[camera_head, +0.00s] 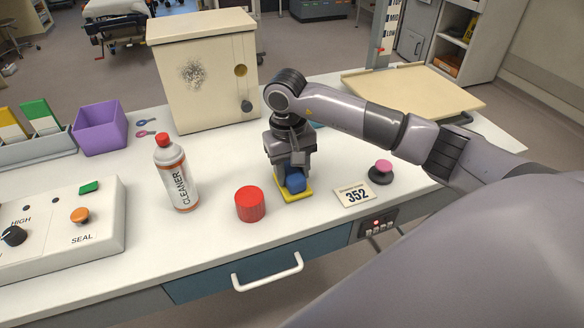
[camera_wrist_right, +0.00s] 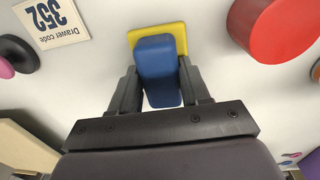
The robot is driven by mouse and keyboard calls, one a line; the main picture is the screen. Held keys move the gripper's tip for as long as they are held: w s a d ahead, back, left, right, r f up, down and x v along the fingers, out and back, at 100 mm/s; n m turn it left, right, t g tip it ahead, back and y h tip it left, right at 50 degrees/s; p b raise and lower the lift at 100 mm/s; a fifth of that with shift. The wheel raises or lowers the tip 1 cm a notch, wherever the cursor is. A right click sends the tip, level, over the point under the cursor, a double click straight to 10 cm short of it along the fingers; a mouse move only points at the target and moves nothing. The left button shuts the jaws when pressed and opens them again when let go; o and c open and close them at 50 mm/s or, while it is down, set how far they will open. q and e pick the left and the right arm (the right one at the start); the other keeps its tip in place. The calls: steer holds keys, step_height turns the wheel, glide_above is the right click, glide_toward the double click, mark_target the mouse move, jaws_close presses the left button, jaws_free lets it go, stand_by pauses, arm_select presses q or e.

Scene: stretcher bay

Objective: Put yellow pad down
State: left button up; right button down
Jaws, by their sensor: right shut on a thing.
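The yellow pad (camera_head: 294,197) is a flat square piece near the front of the white table, with a blue block (camera_head: 295,183) on its upper side. My right gripper (camera_head: 291,176) points down over it. In the right wrist view, the fingers are shut on the blue block (camera_wrist_right: 158,72), one on each side, and the yellow pad (camera_wrist_right: 178,32) shows beyond it. The pad is at or very close to the table top; I cannot tell whether it touches. Part of the pad is hidden by the block and fingers. My left gripper is not in view.
A red cylinder (camera_head: 249,204) stands close left of the pad, with a cleaner bottle (camera_head: 178,178) further left. A code card (camera_head: 354,195) and a pink-topped button (camera_head: 380,172) are to the right. A beige cabinet (camera_head: 205,75) stands behind. A drawer (camera_head: 230,274) is below the front edge.

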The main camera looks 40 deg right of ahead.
mark_target(289, 171)
steer(key=shift+f, duration=0.1)
steer(key=c, duration=0.5)
jaws_free()
steer(key=shift+a+r+b, duration=0.2)
steer(key=shift+r+b, duration=0.15)
steer(key=shift+r, duration=2.75)
steer(key=shift+a+r+b, duration=0.15)
steer(key=shift+r+b, duration=0.2)
steer(key=shift+r, duration=2.7)
